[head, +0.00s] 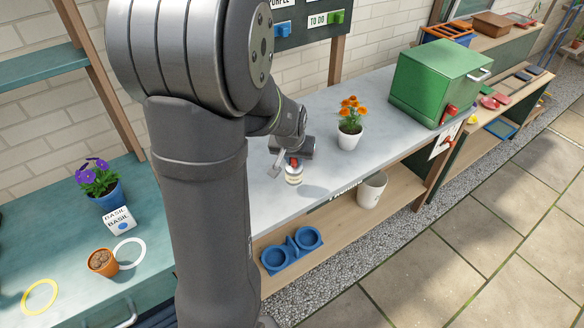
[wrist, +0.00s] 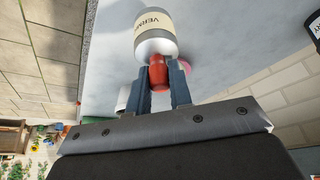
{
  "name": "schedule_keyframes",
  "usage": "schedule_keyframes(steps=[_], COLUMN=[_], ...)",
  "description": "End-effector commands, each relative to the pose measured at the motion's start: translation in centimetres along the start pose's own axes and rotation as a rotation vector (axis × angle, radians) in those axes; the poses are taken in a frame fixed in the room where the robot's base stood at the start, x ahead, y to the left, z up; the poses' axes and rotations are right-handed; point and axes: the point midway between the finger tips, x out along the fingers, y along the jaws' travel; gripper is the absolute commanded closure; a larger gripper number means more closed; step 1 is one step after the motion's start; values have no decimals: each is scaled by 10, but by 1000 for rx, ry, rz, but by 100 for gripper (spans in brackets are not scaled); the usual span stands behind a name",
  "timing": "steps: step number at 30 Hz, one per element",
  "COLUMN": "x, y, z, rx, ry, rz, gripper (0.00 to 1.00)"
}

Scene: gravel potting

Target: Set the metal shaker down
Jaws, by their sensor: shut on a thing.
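The metal shaker (head: 293,176) has a silver body, a cream label and a red grip on top. In the wrist view the shaker (wrist: 155,32) shows part of its label, reading "VERM". My gripper (head: 294,158) is shut on the red grip from above, with one finger on each side in the wrist view (wrist: 159,80). The shaker hangs about upright near the front edge of the grey bench top (head: 330,110). A shadow lies to its right on the bench; whether its base touches cannot be told for sure.
A white pot with orange flowers (head: 350,130) stands right of the shaker, and a green box (head: 436,82) stands further right. Below are a white pot (head: 371,190) and a blue two-ring holder (head: 291,250) on the lower shelf.

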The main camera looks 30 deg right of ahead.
Motion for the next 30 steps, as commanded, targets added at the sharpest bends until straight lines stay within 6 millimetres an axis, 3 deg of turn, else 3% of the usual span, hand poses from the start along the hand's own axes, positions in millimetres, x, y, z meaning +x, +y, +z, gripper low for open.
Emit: schedule_keyframes(steps=[12,25,26,29,30], x=[40,46,46,46,46], y=[-7,-6,-6,-6,-6], z=[13,15,15,15,15], rx=[1,1,1,1,1], ry=[-2,0,0,0,0], rz=[0,0,0,0,0], gripper=[100,100,79,59,59])
